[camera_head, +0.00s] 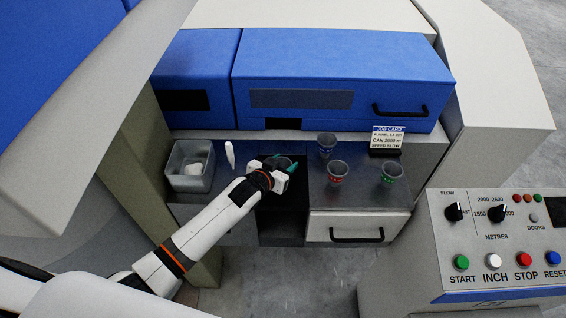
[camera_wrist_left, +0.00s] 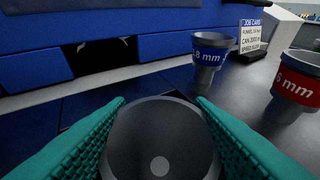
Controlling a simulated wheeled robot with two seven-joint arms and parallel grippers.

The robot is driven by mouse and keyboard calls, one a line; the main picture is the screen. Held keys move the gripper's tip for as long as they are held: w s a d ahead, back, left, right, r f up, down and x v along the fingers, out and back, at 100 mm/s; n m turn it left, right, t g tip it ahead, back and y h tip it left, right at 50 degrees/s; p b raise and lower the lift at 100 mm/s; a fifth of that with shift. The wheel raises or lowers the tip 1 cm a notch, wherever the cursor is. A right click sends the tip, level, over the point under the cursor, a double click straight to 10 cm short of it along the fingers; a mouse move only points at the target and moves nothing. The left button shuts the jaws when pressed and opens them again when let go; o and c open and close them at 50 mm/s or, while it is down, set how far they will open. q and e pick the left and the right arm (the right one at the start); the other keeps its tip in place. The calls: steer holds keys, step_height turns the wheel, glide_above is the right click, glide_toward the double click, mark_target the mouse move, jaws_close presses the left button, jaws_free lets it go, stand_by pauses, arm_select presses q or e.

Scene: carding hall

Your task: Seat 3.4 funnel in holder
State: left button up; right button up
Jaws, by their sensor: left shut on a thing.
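My left gripper (camera_head: 279,164) reaches over the dark worktop and is shut on a dark grey round piece, which looks like a funnel. In the left wrist view this held funnel (camera_wrist_left: 160,143) sits between the teal fingers, a small lighter spot at its middle. Its band and size mark do not show. To its right stand a blue-banded funnel (camera_head: 326,146), a red-banded funnel (camera_head: 337,173) and a green-banded funnel (camera_head: 391,173), all upright. I cannot make out the holder; the gripper covers that part of the worktop. My right gripper is not in view.
A job card (camera_head: 388,138) stands behind the funnels. A grey bin (camera_head: 190,182) with something white inside and a slim white object (camera_head: 230,154) are at left. The blue machine cover (camera_head: 340,75) bounds the back; a control panel (camera_head: 497,240) is front right.

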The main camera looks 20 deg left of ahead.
arm_select(q)
steer(key=o, duration=1.1)
steer(key=shift+s, duration=0.1)
steer(key=b+v, duration=0.1)
steer(key=v, duration=1.1)
steer(key=shift+f, duration=0.1)
